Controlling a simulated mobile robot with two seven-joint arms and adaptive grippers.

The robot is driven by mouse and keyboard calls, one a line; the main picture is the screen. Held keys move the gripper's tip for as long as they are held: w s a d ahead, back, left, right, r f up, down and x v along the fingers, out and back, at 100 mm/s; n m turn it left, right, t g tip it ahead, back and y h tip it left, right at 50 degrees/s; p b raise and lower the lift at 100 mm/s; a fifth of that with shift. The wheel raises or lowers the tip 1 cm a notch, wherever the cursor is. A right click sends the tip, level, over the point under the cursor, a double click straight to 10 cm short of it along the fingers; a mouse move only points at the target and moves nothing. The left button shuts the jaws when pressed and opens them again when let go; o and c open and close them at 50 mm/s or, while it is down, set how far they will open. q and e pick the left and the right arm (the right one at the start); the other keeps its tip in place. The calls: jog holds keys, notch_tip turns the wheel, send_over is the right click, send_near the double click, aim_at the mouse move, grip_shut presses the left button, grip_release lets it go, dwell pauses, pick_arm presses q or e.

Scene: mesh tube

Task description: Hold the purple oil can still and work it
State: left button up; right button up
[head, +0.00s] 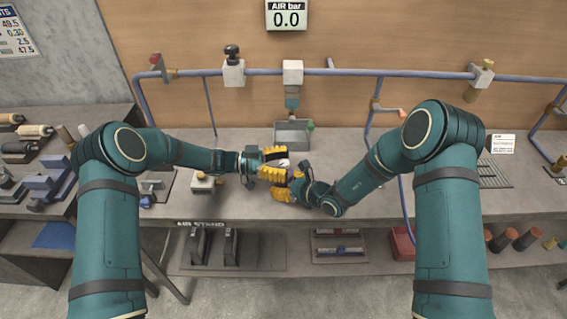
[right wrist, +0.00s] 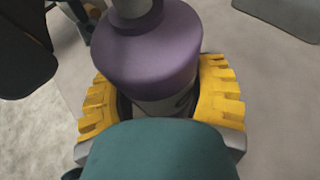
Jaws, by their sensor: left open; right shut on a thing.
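The purple oil can (right wrist: 150,62) shows in the right wrist view, with a purple upper body, a narrower grey top and a pale band lower down. My right gripper (right wrist: 163,100) is shut on it, with one yellow finger on each side of the body. In the head view my right gripper (head: 290,187) is over the bench's front part, and the can is mostly hidden by the grippers. My left gripper (head: 277,163) is open, just above and beside the right one, close to the can's top. I cannot tell whether it touches the can.
A grey open bin (head: 293,134) stands behind the grippers, under a fitting on the blue air pipe (head: 420,73). A white block with a knob (head: 203,183) is at the left. A red bin (head: 402,244) is below. The bench right of the grippers has some free room.

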pick_arm(q)
grip_shut()
jog(key=shift+d+r+n+t+y, duration=0.15)
jog(key=shift+n+t, duration=0.7)
jog(key=shift+t, duration=0.55)
jog(key=shift+a+f+n+t+y, duration=0.15)
jog(key=shift+n+t, duration=0.7)
jog(key=shift+t, duration=0.55)
jog(key=shift+n+t+y, duration=0.7)
jog(key=shift+n+t, duration=0.6)
jog(key=shift+t, duration=0.6)
grip_release()
jog(key=shift+a, duration=0.1)
jog(key=v, duration=1.2)
